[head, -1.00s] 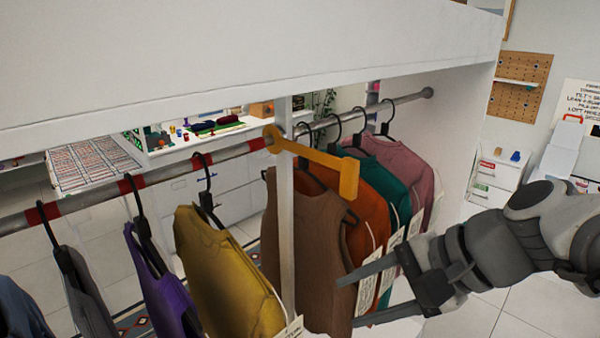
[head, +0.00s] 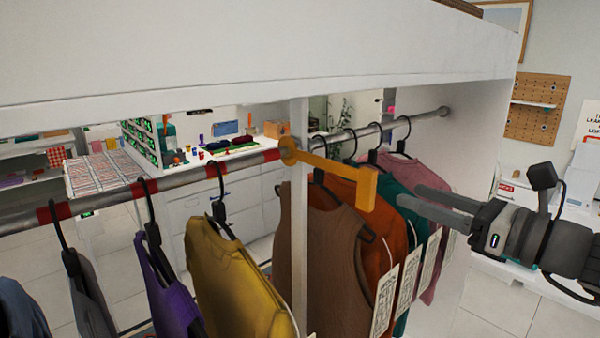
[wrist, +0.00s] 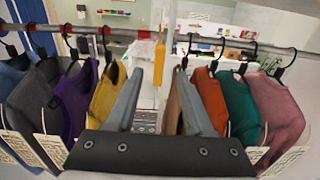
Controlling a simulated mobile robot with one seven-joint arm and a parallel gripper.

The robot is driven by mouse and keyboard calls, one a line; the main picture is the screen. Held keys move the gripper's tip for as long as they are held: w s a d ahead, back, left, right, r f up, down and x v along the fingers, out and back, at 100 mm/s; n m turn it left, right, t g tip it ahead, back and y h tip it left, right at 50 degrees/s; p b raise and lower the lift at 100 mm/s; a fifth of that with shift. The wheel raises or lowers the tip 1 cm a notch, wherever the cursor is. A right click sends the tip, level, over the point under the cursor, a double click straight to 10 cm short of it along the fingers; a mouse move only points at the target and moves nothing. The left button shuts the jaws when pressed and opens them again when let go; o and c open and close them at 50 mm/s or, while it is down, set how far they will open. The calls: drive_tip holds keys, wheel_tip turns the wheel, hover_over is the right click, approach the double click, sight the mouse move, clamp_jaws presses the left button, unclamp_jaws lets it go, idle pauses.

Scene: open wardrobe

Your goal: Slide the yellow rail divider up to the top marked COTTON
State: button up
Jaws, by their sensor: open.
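The yellow rail divider (head: 335,171) hangs on the clothes rail by its round end, next to the white upright post. Its arm reaches right and forward and ends in a short tab. In the wrist view the divider (wrist: 159,60) stands upright ahead, between my fingers' directions. My gripper (head: 415,200) is open and empty, to the right of the tab and apart from it. Several tops hang on the rail with paper tags, among them a brown top (head: 328,260) and a mustard top (head: 235,285) on either side of the post. I cannot read the tags, so the COTTON one is unclear.
The metal rail (head: 110,200) with red bands crosses the wardrobe. The white upright post (head: 299,220) stands beside the divider. Orange, teal (head: 398,195) and pink tops hang close behind my fingers. A white shelf board (head: 250,65) spans above the rail.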

sight(362, 178)
drive_tip(key=p+x, duration=0.1)
drive_tip(key=x, duration=1.2)
drive_tip(key=shift+a, duration=0.15)
clamp_jaws()
idle(0.8)
